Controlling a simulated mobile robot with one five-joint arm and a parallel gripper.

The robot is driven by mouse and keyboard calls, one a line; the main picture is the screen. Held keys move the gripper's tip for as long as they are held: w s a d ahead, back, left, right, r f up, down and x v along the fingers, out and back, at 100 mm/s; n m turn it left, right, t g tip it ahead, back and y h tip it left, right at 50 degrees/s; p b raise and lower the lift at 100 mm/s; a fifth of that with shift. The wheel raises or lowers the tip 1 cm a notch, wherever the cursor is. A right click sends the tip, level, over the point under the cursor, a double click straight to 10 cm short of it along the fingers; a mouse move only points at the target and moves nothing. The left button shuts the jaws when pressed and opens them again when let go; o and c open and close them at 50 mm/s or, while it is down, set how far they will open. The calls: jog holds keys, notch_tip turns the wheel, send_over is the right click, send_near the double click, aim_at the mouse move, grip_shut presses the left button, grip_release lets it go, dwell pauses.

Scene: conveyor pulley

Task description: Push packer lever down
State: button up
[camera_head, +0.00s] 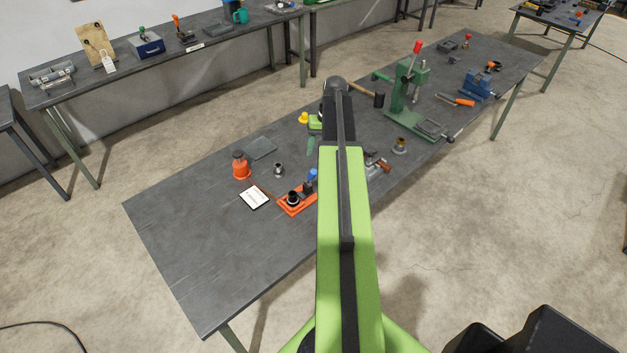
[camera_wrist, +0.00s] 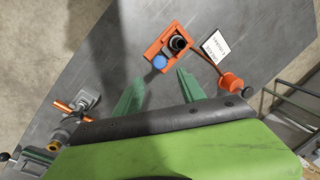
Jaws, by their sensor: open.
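The packer appears as an orange base (camera_head: 297,205) with a black ring-topped cylinder (camera_head: 292,199) and a blue cap or knob (camera_head: 313,174) beside it. In the wrist view the orange base (camera_wrist: 155,49), black cylinder (camera_wrist: 178,43) and blue knob (camera_wrist: 160,63) lie just beyond my gripper (camera_wrist: 160,74).
A small metal part (camera_head: 278,170) is nearby. A green press (camera_head: 408,95) and blue vise (camera_head: 475,85) stand farther along. The workbench's near-left end (camera_head: 190,235) is clear.

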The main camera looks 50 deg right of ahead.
aim_at(314, 170)
jog(key=f+b, duration=0.3)
jog(key=f, duration=0.1)
jog(key=w+a+f+b, duration=0.1)
jog(key=f+b, duration=0.6)
jog(key=shift+w+a+f, duration=0.15)
jog(key=shift+a+f, duration=0.2)
jog(key=shift+a, duration=0.05)
jog(key=shift+r, duration=0.1)
grip_shut()
dwell(0.4)
